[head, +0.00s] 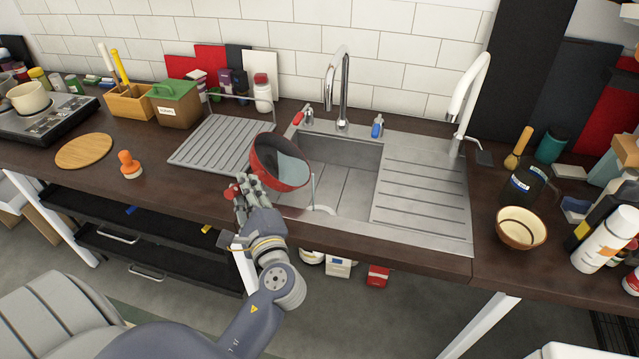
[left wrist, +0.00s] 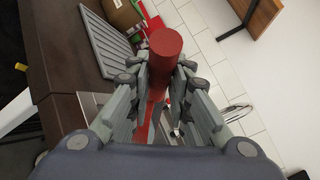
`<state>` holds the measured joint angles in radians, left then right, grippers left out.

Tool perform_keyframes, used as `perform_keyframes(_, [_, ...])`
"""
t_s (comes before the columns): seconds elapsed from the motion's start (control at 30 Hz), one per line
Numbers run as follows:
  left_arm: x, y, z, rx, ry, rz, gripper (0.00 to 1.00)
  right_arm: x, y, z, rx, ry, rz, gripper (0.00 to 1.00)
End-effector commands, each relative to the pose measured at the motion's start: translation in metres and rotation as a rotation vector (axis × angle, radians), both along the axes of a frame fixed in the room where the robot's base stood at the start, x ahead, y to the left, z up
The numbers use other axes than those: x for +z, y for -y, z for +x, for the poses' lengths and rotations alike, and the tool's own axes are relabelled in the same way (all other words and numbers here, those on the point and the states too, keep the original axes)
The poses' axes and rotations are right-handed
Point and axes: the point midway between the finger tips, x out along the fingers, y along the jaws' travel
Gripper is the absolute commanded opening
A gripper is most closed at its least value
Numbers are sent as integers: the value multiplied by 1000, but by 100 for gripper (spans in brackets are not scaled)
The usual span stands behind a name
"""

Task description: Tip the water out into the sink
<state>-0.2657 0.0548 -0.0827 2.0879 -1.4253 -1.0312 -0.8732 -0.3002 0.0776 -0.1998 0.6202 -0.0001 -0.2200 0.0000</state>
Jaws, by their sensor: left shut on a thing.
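A red pan (head: 257,168) with a dark inside is over the left edge of the sink basin (head: 350,160), tilted with its opening toward the right. A pale grey-blue patch of water (head: 291,169) shows inside it. My left gripper (head: 247,192) is shut on the pan's red handle, whose end sticks out to the left of the fingers. In the left wrist view the round red handle (left wrist: 164,48) stands between the two fingers (left wrist: 160,95). A thin pale streak hangs below the pan's rim; I cannot tell if it is water. My right gripper is not in view.
A chrome faucet (head: 338,90) rises behind the basin, with a white faucet (head: 468,95) to its right. Ribbed drainboards flank the basin. A brown-rimmed bowl (head: 521,228) and bottles stand at right. An orange-handled brush (head: 129,165) and round wooden board (head: 84,151) lie at left.

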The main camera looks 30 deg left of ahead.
Motion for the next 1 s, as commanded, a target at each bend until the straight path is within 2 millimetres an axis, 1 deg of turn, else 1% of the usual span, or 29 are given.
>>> perform_keyframes(0.03, [4,1,1,0,4,9,0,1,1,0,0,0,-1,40])
perform_keyframes(1.0, [18,17,10,1,-50,102,0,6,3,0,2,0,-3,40])
